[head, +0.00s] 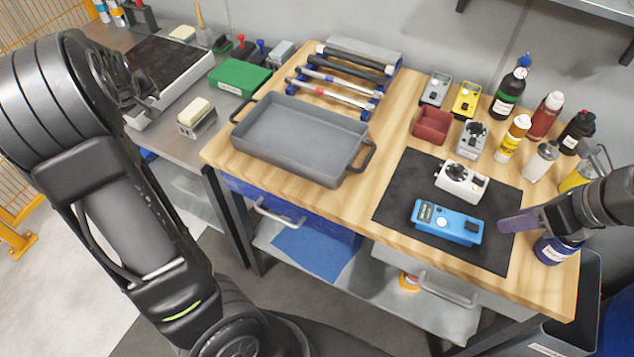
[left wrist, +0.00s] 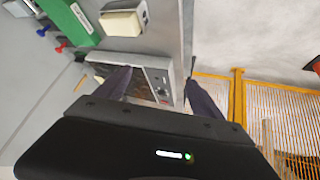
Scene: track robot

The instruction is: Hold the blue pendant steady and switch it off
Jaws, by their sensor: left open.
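The blue pendant (head: 448,222) lies on a black mat (head: 405,192) at the front right of the wooden bench. It has a small display at its left end and a round light button near the middle. My right gripper (head: 518,222) points left just beyond the pendant's right end and looks apart from it. Its finger gap is not clear. My left gripper (head: 138,98) is far off at the left, near a dark-topped device on the grey bench. In the left wrist view its two fingers (left wrist: 162,88) are spread, with nothing held between them.
A white device with a black knob (head: 461,181) sits on the mat behind the pendant. Bottles (head: 508,93) crowd the back right, and a dark blue jar (head: 553,249) stands under my right gripper. A grey tray (head: 300,137) fills the bench's left part.

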